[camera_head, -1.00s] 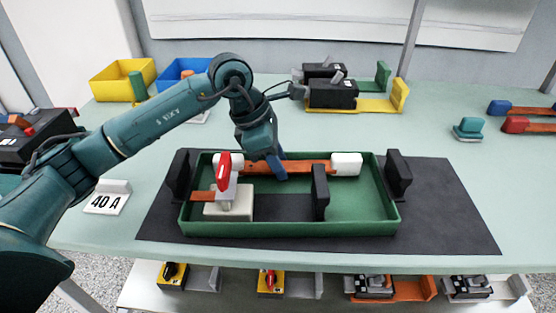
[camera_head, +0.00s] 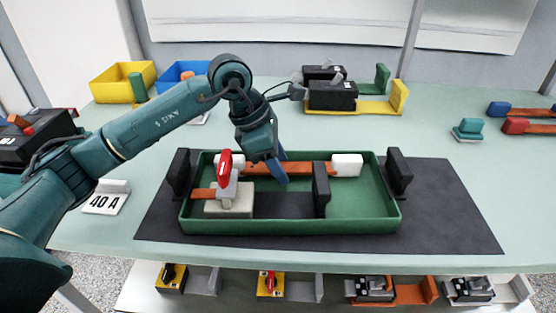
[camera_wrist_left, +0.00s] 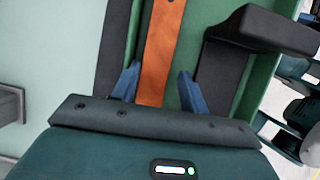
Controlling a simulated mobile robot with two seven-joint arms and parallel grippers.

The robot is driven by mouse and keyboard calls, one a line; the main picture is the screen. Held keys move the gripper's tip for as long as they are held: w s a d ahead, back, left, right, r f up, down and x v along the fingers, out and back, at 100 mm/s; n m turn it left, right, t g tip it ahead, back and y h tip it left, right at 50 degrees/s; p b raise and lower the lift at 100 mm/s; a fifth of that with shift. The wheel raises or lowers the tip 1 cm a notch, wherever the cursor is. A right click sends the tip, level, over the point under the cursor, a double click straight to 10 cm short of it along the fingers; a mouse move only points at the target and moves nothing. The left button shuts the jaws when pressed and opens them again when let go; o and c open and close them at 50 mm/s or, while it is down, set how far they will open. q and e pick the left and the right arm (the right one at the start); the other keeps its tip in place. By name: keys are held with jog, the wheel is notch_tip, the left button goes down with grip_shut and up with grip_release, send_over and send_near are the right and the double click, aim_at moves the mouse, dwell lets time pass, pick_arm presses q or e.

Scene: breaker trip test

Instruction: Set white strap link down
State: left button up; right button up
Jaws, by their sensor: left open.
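The white strap link is a copper-coloured bar with white end blocks (camera_head: 346,165). It lies along the back of the green tray (camera_head: 360,210), inside it. My left gripper (camera_head: 279,172) is over the middle of the bar, fingers pointing down. In the left wrist view, the blue fingers (camera_wrist_left: 157,90) are open on either side of the copper strap (camera_wrist_left: 160,50), with a gap on each side. A small part of the bar is hidden behind the fingers in the head view. My right gripper is not in view.
A pale block with a red-handled switch (camera_head: 228,198) stands in the tray's left part. Black uprights (camera_head: 398,172) stand at the tray's ends and middle. A "40 A" sign (camera_head: 103,203) is at left. Breakers with coloured straps (camera_head: 335,94) stand behind.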

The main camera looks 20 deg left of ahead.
pick_arm(q)
jog(key=shift+s+a+f, duration=0.15)
jog(key=shift+a+f, duration=0.05)
jog(key=shift+f, duration=0.6)
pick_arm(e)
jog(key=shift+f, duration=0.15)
pick_arm(q)
jog(key=shift+r+p, duration=0.55)
jog(key=shift+p, duration=0.05)
jog(key=r, duration=0.1)
jog(key=a+r, duration=0.1)
jog(key=shift+w+a+r, duration=0.1)
jog(key=shift+w+r, duration=0.1)
jog(key=shift+r, duration=0.1)
jog(key=v, duration=0.9)
jog(key=shift+r+p, duration=0.35)
jog(key=shift+p, duration=0.05)
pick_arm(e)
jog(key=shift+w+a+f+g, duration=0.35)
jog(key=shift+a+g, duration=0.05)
pick_arm(q)
jog(key=shift+s, duration=0.1)
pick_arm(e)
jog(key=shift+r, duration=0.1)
